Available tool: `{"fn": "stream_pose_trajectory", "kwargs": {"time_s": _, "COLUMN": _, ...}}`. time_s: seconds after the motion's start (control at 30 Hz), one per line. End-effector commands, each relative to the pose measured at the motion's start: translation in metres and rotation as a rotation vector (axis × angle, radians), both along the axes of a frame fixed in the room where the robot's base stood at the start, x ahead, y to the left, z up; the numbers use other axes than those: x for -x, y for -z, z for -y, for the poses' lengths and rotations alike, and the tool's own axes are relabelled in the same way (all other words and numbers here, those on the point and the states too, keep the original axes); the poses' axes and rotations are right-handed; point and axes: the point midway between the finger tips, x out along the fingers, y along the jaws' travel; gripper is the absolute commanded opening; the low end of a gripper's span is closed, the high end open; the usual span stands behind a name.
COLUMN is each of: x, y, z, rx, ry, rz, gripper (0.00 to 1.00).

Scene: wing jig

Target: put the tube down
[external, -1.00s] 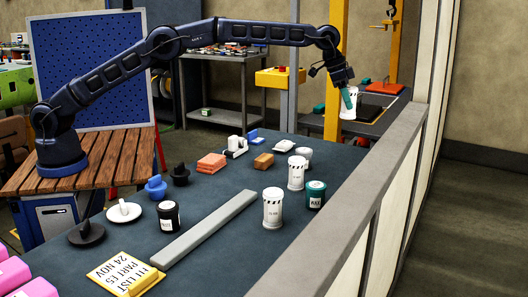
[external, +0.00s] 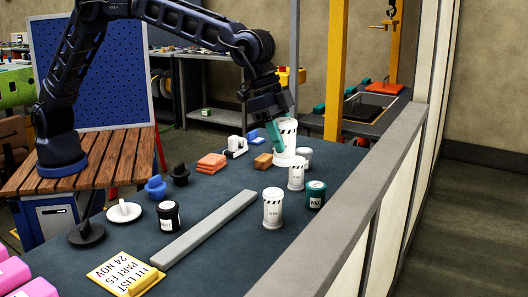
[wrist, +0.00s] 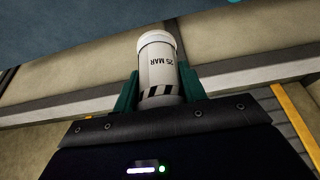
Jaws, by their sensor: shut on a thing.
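My gripper (external: 277,136) is shut on a white tube (external: 290,136) with a black-striped band near its top. It holds the tube upright over the far part of the dark table (external: 235,180). I cannot tell whether the tube's white lower end touches the table. In the wrist view the tube (wrist: 158,65) sits between the teal fingers (wrist: 158,90), with a label reading 25 MAR and a white cap at its far end.
Two similar white tubes (external: 296,173) (external: 272,210), a short white pot (external: 305,156) and a dark green jar (external: 315,195) stand nearby. An orange-brown block (external: 263,161) lies to the left. A grey bar (external: 205,227) crosses the table. A low wall (external: 345,205) edges the right side.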

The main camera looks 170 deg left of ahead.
Motion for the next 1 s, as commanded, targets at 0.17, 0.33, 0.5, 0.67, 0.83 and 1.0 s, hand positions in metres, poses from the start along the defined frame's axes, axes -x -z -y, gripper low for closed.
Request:
{"fn": "stream_pose_trajectory", "kwargs": {"time_s": 0.17, "x": -0.025, "y": 0.0, "z": 0.062, "rx": 0.0, "ry": 0.047, "rz": 0.002, "gripper": 0.16}}
{"fn": "stream_pose_trajectory", "kwargs": {"time_s": 0.33, "x": -0.036, "y": 0.002, "z": 0.096, "rx": 0.0, "ry": 0.07, "rz": 0.004, "gripper": 0.16}}
{"fn": "stream_pose_trajectory", "kwargs": {"time_s": 0.5, "x": -0.039, "y": 0.011, "z": 0.107, "rx": 0.003, "ry": 0.078, "rz": 0.002, "gripper": 0.16}}
{"fn": "stream_pose_trajectory", "kwargs": {"time_s": 0.67, "x": -0.038, "y": 0.041, "z": 0.108, "rx": 0.004, "ry": 0.077, "rz": 0.001, "gripper": 0.16}}
{"fn": "stream_pose_trajectory", "kwargs": {"time_s": 0.83, "x": -0.038, "y": 0.078, "z": 0.107, "rx": 0.004, "ry": 0.078, "rz": 0.002, "gripper": 0.16}}
{"fn": "stream_pose_trajectory", "kwargs": {"time_s": 1.0, "x": -0.038, "y": 0.115, "z": 0.107, "rx": 0.004, "ry": 0.077, "rz": 0.001, "gripper": 0.16}}
